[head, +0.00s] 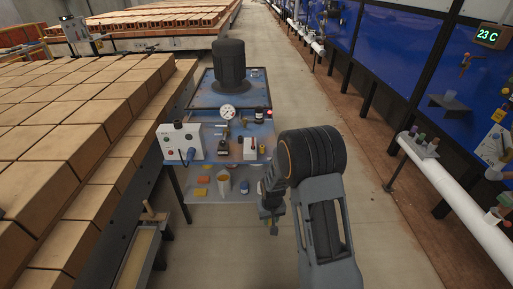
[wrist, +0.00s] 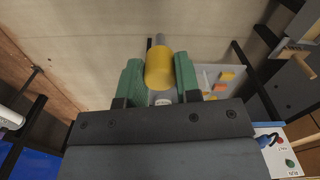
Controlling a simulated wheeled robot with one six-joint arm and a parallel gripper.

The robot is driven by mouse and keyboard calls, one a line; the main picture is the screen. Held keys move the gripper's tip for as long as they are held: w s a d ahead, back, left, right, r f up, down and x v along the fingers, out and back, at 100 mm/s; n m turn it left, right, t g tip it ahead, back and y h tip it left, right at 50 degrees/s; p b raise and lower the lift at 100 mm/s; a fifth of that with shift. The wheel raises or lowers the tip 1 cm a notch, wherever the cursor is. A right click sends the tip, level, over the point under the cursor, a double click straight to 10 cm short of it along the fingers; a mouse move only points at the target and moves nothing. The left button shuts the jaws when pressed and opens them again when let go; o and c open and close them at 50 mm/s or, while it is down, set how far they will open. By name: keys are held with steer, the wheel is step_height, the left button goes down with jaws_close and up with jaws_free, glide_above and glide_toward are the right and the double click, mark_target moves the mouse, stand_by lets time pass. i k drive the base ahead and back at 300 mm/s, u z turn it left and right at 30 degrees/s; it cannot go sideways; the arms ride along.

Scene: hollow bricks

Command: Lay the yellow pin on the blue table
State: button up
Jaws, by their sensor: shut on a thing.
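My gripper (wrist: 158,76) is shut on the yellow pin (wrist: 159,66), a yellow cylinder with a thin grey end, between its two green fingers. In the head view my gripper (head: 271,222) points down beside the front right of the blue table. The pin is too small and covered to make out clearly there. The blue table (head: 212,146) stands at the centre, with a worn blue top. It carries a gauge (head: 228,112), a white control box (head: 180,142) and several small items.
A lower grey shelf (head: 213,193) at the table's front holds orange and yellow pieces, a cup (head: 223,183) and a small blue item. A large dark motor (head: 230,66) stands at the back. Brick stacks (head: 70,130) fill the left. The floor at right is clear.

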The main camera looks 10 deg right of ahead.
mark_target(259, 135)
steer(key=u, duration=0.75)
steer(key=i, duration=1.05)
steer(key=z, duration=0.15)
